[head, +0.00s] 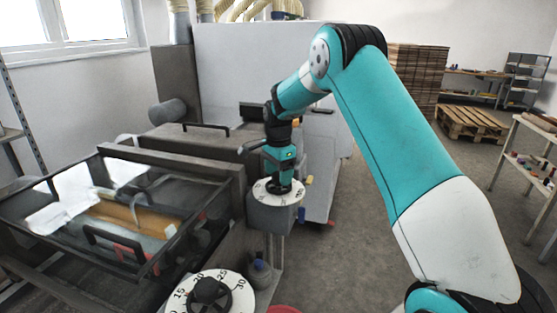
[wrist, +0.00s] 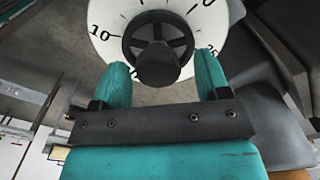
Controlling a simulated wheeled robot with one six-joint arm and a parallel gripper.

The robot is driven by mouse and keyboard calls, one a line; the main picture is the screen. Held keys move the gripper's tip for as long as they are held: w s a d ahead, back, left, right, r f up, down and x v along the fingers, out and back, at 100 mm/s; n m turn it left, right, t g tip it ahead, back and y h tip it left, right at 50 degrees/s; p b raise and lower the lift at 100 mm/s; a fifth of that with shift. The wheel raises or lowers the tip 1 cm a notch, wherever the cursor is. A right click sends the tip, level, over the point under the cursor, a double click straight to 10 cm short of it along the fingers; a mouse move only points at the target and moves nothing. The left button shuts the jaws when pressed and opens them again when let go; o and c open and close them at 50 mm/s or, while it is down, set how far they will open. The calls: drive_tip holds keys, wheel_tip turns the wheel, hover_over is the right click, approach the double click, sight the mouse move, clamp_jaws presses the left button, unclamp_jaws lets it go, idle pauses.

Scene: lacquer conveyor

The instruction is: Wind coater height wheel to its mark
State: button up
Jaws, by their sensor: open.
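A dark spoked handwheel with a round hub sits on a white numbered dial (head: 265,194) atop a grey box. In the wrist view, the handwheel (wrist: 157,50) lies just beyond my fingertips, and the white dial (wrist: 105,50) shows a 10 at the left. My gripper (head: 279,182) points down over this wheel; in the wrist view my gripper (wrist: 163,65) is open, its teal fingers either side of the hub, with no clear contact visible. My gripper hides much of this wheel in the head view. I cannot make out a mark. A second handwheel (head: 208,293) on a numbered dial stands nearer.
A machine with a clear-topped cover (head: 75,200) and dark handles stands at the left. A grey bottle (head: 260,272) stands below the far dial. Open floor (head: 365,240) lies to the right, with a pallet (head: 472,122) and a bench (head: 535,165) beyond.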

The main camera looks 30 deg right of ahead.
sight(278, 174)
wheel_tip(278, 174, up, 17)
drive_tip(key=b, duration=0.2)
drive_tip(key=shift+r+b, duration=0.15)
drive_tip(key=shift+b, duration=0.15)
drive_tip(key=s+a+n+y, duration=0.1)
drive_tip(key=s+a+n, duration=1.35)
drive_tip(key=a, duration=0.35)
drive_tip(key=s+a+f+n+y, duration=0.1)
drive_tip(key=s+a+f+n, duration=0.1)
drive_tip(key=s, duration=0.5)
drive_tip(key=s+a+f+n+y, duration=0.1)
drive_tip(key=s+a+f+n, duration=0.1)
drive_tip(key=s+n, duration=0.3)
drive_tip(key=s+a+f+n+y, duration=0.1)
drive_tip(key=s+a+f+n, duration=0.2)
drive_tip(key=s, duration=0.6)
drive_tip(key=shift+s+a+n, duration=0.35)
drive_tip(key=shift+s+a, duration=0.05)
drive_tip(key=shift+a, duration=0.15)
drive_tip(key=shift+c, duration=0.2)
